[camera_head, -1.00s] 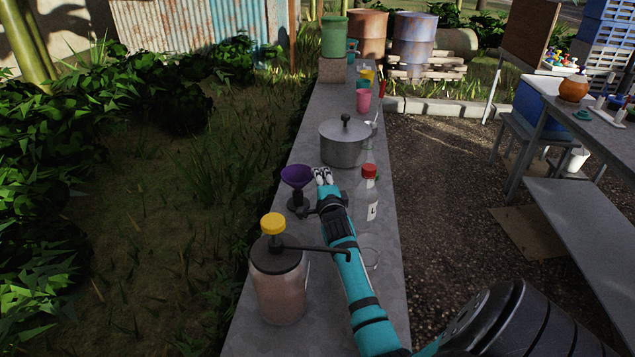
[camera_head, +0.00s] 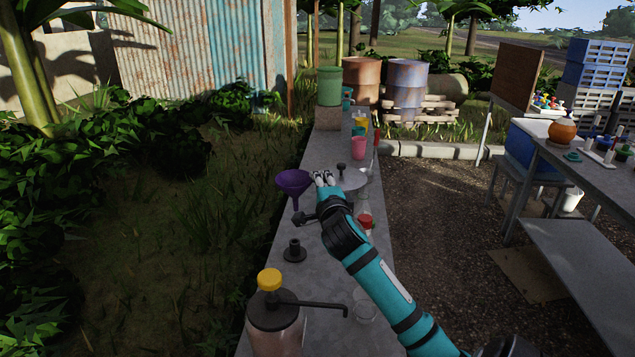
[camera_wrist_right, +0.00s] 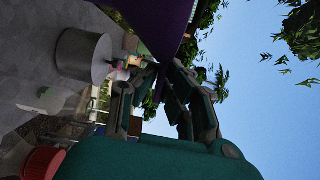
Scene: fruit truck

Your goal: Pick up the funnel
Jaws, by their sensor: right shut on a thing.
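The purple funnel (camera_head: 293,182) is in the air above the counter in the head view, left of my right gripper (camera_head: 309,217). It also shows at the top of the right wrist view (camera_wrist_right: 165,25), its wide part cut off by the frame edge. My right gripper (camera_wrist_right: 165,75) is shut on the funnel, low near its narrow end. The black holder (camera_head: 294,251) stands empty on the counter below, apart from the funnel. My left gripper is not in view.
A jar with a yellow-topped pump (camera_head: 271,300) stands at the near end of the narrow counter (camera_head: 270,265). A metal pot (camera_wrist_right: 84,55) and a red-capped bottle (camera_head: 365,222) are close to my right arm. Cups (camera_head: 358,148) stand farther back.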

